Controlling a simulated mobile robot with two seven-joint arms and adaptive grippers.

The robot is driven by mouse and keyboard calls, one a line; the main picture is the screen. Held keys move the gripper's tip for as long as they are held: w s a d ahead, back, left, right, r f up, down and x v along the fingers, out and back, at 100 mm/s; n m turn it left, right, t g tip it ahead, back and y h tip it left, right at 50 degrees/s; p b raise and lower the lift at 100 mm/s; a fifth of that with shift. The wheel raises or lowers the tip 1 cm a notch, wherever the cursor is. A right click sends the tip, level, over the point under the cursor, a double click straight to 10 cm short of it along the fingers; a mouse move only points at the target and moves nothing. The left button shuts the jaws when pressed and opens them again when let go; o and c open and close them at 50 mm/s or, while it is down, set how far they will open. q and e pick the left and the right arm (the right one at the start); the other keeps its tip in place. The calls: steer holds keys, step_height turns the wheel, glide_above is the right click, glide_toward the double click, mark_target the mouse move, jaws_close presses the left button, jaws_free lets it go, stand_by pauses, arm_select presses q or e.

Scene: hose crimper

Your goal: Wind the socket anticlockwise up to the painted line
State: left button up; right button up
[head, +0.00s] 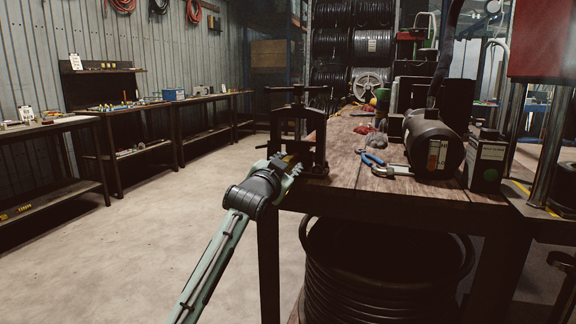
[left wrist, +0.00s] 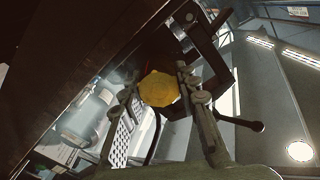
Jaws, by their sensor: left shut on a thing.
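A dark metal hand press (head: 298,125) stands on the front left corner of the wooden bench, with a bar across its top. My left gripper (head: 287,165) reaches in from the lower left to the press's lower part. In the left wrist view a yellow, many-sided piece (left wrist: 159,89), which looks like the socket, sits between the two fingers of my left gripper (left wrist: 156,86). The fingers are shut on it. I cannot make out a painted line in either view. My right gripper is not in view.
Blue-handled pliers (head: 375,162) lie on the wooden bench (head: 340,170) right of the press. A dark cylindrical machine (head: 433,145) stands farther right. A coiled black hose (head: 385,270) sits below the bench. The floor (head: 165,225) at left is clear.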

arm_select(q)
steer(key=shift+d+f, duration=0.1)
steer(key=shift+f, duration=0.15)
steer(key=o, duration=0.9)
steer(key=shift+o, duration=1.3)
steer(key=shift+r, duration=0.2)
steer(key=shift+s, duration=0.1)
steer(key=v, duration=1.2)
